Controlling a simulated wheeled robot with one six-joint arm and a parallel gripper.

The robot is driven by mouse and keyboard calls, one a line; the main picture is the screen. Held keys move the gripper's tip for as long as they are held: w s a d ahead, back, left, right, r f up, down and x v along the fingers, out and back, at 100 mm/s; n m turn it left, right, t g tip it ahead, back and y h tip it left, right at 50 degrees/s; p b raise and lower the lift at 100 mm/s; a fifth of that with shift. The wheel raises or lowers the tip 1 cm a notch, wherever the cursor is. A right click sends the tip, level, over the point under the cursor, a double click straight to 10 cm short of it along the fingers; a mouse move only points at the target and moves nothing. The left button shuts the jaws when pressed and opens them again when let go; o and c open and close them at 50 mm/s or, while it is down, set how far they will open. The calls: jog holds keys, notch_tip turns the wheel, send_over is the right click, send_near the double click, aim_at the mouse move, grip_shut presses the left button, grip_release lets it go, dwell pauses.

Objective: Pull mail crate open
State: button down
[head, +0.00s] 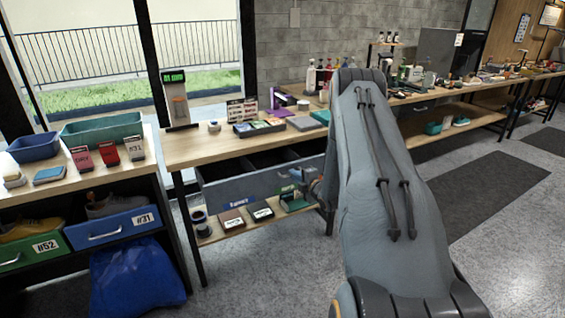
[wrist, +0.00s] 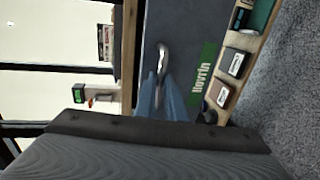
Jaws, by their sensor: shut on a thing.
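Grey crates sit under the wooden counter. One grey crate front (head: 225,188) bears a blue label. Another grey crate front (wrist: 180,30) fills the middle of the wrist view, with a green label and a silver handle (wrist: 162,52). In the head view my arm hides much of the gripper and the right end of the crates. Dark space shows above the crate fronts; how far they stand out I cannot tell.
The wooden counter (head: 185,150) above holds trays and a card terminal. A low shelf (head: 225,232) below carries small boxes (head: 232,221) and tape rolls. A blue bag (head: 135,275) lies under the left shelf unit. Grey floor in front is clear.

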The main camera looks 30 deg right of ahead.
jog(key=f+p+v, duration=0.1)
jog(key=p+v, duration=0.1)
jog(key=v, duration=0.6)
jog(key=shift+s+f, duration=0.3)
jog(key=shift+s, duration=0.3)
jog(key=c, duration=1.9)
grip_release()
jog(key=shift+o, duration=0.2)
jog(key=b+v, duration=0.1)
jog(key=v, duration=0.6)
jog(key=shift+s, duration=0.4)
jog(key=shift+w+r, duration=0.1)
